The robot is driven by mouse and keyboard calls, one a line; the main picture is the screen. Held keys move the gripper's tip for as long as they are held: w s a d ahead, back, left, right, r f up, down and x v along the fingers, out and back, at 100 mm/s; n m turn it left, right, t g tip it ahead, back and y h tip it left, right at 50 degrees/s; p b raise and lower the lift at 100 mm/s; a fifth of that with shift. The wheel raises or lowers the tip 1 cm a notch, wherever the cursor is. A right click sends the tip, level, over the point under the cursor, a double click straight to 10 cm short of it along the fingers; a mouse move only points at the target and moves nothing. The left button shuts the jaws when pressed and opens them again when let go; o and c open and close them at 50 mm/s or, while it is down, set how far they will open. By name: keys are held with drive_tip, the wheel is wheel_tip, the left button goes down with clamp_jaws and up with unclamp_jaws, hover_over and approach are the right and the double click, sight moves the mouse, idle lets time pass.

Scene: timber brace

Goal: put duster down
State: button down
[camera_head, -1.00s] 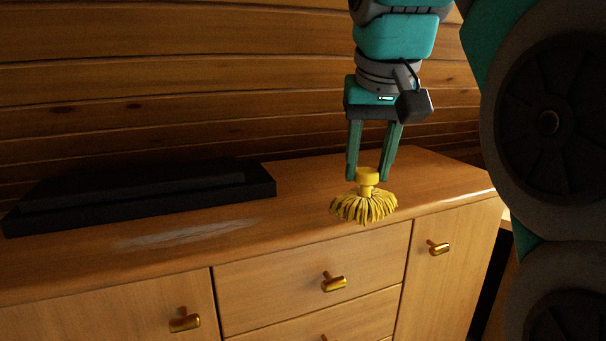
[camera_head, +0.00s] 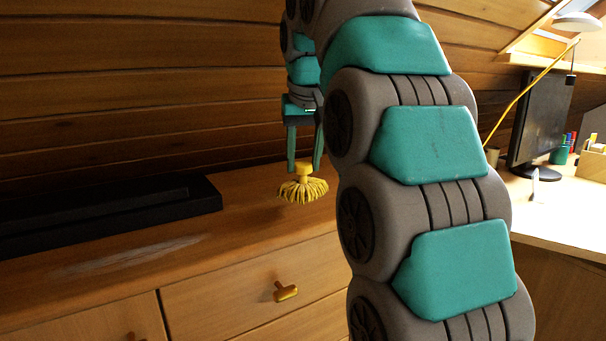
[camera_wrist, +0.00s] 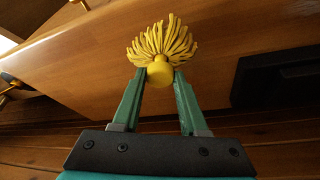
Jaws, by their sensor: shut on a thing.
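The yellow duster (camera_head: 303,188) has a round knob on top and a fringe of strands hanging below. My gripper (camera_head: 304,168) points down at the dresser top (camera_head: 240,212) and is shut on the duster's knob. In the wrist view the duster (camera_wrist: 161,45) sits between the two green fingertips of my gripper (camera_wrist: 159,76), with its strands spread out beyond them. The duster is upright over the dresser top; I cannot tell whether its strands touch the wood. My arm hides the right part of the dresser.
A black stepped box (camera_head: 110,215) lies on the dresser's left, against the plank wall. A pale dusty patch (camera_head: 125,257) is in front of it. A desk (camera_head: 560,215) with a monitor (camera_head: 540,115) and lamp (camera_head: 578,22) stands at the right. Bare wood lies between box and duster.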

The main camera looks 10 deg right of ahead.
sight(304, 166)
drive_tip(key=shift+f, duration=1.65)
drive_tip(key=shift+f, duration=0.2)
drive_tip(key=shift+c, duration=2.2)
unclamp_jaws()
drive_tip(key=shift+r, duration=0.1)
drive_tip(key=shift+r, duration=0.1)
